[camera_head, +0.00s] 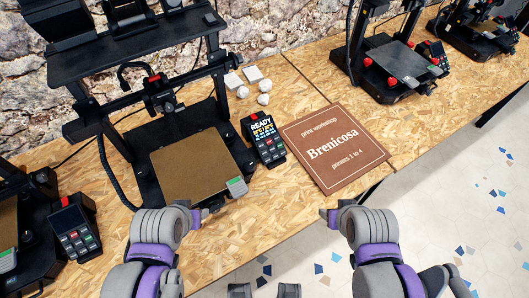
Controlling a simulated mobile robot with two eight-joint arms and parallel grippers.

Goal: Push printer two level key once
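A black printer with a brown bed (194,165) stands in the middle of the wooden bench. Its control box (263,141) stands just right of the bed, with a lit screen reading "READY" and a small keypad below it. The key labels are too small to read, so I cannot tell the level key. My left gripper (203,214) is in front of the bed's front edge, left of and nearer than the control box. My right gripper (327,214) is in front of the sign, right of and nearer than the box. Both look empty; their finger gaps cannot be made out.
Another control box (73,228) and part of a printer are at left. More printers (399,65) stand at right. White pieces (242,91) lie behind. Bare bench lies in front.

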